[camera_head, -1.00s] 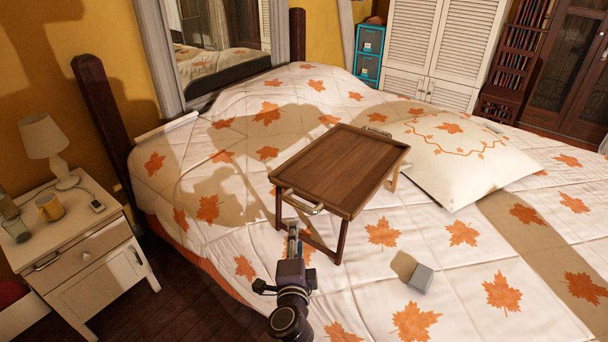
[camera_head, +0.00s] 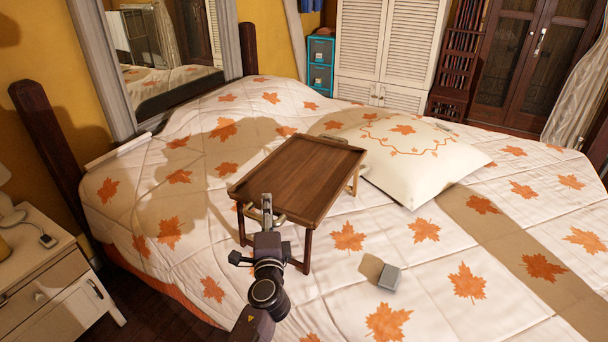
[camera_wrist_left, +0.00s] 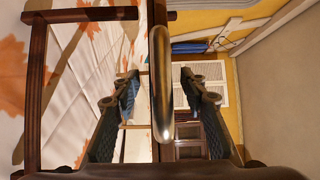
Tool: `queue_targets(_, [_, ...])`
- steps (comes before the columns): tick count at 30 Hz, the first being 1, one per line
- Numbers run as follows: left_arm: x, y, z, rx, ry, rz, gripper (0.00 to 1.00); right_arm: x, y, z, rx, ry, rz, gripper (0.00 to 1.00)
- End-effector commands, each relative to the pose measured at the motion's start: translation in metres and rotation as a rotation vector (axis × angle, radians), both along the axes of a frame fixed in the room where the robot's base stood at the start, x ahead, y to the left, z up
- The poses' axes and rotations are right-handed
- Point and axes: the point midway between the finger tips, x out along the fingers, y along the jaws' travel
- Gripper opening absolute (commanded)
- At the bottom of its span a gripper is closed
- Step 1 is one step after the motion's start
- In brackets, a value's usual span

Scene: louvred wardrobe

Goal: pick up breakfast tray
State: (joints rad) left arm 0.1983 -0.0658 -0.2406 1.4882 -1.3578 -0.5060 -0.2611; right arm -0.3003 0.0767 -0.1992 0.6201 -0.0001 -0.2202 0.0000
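The breakfast tray (camera_head: 297,178) is brown wood with short folding legs and metal handles. My left gripper (camera_head: 267,205) is at the tray's near edge, in front of the near handle (camera_head: 280,216). In the left wrist view the tray handle (camera_wrist_left: 161,85) shows as a metal bar between the two open fingers of the left gripper (camera_wrist_left: 162,115). Neither finger visibly presses on the handle. A tray leg frame (camera_wrist_left: 38,90) shows at the left of that view. My right gripper is not in view.
The bed (camera_head: 410,280) has a white quilt with orange leaves. A cushion (camera_head: 425,170) lies close to the tray's right side. A small grey box (camera_head: 389,278) lies to the right of my arm. A nightstand (camera_head: 50,285) stands at the left.

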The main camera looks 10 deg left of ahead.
Motion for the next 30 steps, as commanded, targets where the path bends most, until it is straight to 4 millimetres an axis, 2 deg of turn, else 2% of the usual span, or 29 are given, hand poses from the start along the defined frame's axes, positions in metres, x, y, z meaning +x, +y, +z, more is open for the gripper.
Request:
queue_targets(3, [0.0062,0.0016,-0.0003,0.000,0.000,0.000,0.40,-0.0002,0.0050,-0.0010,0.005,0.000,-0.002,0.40])
queue_targets(9, [0.0064,0.0018,-0.0002,0.000,0.000,0.000,0.40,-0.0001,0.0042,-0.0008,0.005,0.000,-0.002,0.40])
queue_targets(20, [0.0061,0.0018,-0.0004,-0.001,0.001,0.000,0.01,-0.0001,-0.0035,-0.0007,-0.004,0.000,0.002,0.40])
queue_targets(30, [0.0068,0.0014,0.0030,-0.003,-0.006,-0.001,0.00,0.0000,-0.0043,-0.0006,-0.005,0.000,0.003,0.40])
